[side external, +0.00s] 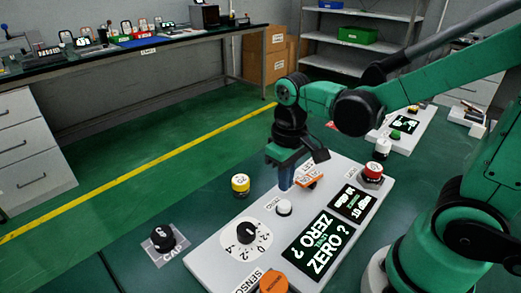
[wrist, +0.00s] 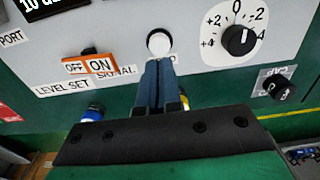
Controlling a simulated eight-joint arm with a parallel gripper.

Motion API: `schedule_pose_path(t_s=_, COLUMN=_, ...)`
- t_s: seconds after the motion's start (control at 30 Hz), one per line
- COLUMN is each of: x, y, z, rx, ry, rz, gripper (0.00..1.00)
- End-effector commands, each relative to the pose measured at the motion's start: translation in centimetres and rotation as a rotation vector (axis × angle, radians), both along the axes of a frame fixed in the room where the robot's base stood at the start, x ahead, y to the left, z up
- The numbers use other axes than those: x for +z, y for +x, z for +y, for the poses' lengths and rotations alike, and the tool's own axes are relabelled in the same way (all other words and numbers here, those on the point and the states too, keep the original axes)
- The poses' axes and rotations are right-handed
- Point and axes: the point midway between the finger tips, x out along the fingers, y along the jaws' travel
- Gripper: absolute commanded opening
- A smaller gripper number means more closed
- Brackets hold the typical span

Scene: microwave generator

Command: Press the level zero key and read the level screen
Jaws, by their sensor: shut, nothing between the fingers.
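The white round key (side external: 284,207) stands on the light grey panel (side external: 215,255), next to a small label I cannot read fully. It also shows in the wrist view (wrist: 159,42), just beyond my fingertips. My gripper (side external: 287,187) is shut and empty, pointing down beside the key; in the wrist view its blue fingers (wrist: 159,64) end at the key's near edge. I cannot tell whether they touch. The large dark screen (side external: 320,243) shows "ZERO?" in large letters, with smaller text between. The smaller screen (side external: 353,203) shows "10 dBm"; its upper line is unclear.
An orange ON/OFF rocker (side external: 309,180) sits close beside my gripper. A black dial (side external: 246,232), a red button (side external: 373,172) and an orange knob (side external: 273,283) are also on the panel.

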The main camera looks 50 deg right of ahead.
Motion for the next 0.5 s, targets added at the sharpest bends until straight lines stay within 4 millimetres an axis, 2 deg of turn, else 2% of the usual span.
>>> schedule_pose_path(t_s=0.2, x=-2.6, y=0.0, z=0.0, rx=0.000, ry=0.000, rz=0.000, gripper=0.00)
schedule_pose_path(t_s=0.5, x=-4.0, y=0.0, z=0.0, rx=0.000, ry=0.000, rz=0.000, gripper=0.00)
